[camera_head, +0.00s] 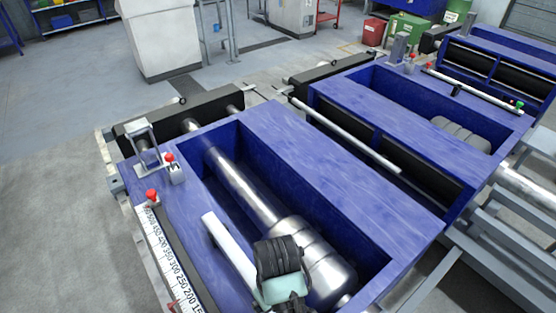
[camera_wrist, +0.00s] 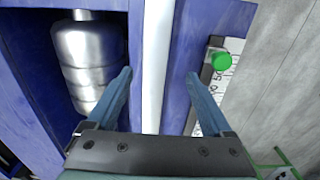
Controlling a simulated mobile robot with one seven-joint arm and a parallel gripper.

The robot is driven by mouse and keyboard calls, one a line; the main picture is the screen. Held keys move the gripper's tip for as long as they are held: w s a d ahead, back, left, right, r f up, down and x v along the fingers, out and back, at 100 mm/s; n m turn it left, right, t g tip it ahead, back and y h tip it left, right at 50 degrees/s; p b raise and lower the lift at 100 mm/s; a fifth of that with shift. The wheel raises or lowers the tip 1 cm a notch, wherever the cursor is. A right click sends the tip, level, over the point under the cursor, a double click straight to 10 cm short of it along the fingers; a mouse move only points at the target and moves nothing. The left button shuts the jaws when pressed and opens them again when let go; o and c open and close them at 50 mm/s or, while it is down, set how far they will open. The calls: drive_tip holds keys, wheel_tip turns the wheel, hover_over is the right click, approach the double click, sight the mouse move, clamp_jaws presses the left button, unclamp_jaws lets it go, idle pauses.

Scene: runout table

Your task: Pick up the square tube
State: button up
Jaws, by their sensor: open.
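The square tube (camera_head: 228,247) is a long pale, smooth bar in the head view. It lies along the blue frame between the open trough and the ruler, and its near end is hidden behind my gripper (camera_head: 284,288). In the wrist view the tube (camera_wrist: 156,50) runs upright through the middle of the picture. My gripper (camera_wrist: 159,75) is open, with one blue-grey finger on each side of the tube and a visible gap to both. The fingers do not touch it. I cannot tell how far the fingertips are above the tube.
A shiny metal roller and shaft (camera_head: 238,185) lie in the trough left of the tube in the wrist view. A ruler (camera_head: 178,265) runs along the other side. Red buttons (camera_head: 152,196) stand on the frame; a green button (camera_wrist: 219,61) is close to my right finger.

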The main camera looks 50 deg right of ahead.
drive_tip(key=shift+d+f+p, duration=0.15)
drive_tip(key=shift+f+p, duration=0.1)
drive_tip(key=shift+f, duration=1.55)
drive_tip(key=shift+d+f+p, duration=0.1)
drive_tip(key=shift+f+p, duration=0.15)
drive_tip(key=shift+f, duration=1.5)
clamp_jaws()
drive_tip(key=shift+r, duration=0.15)
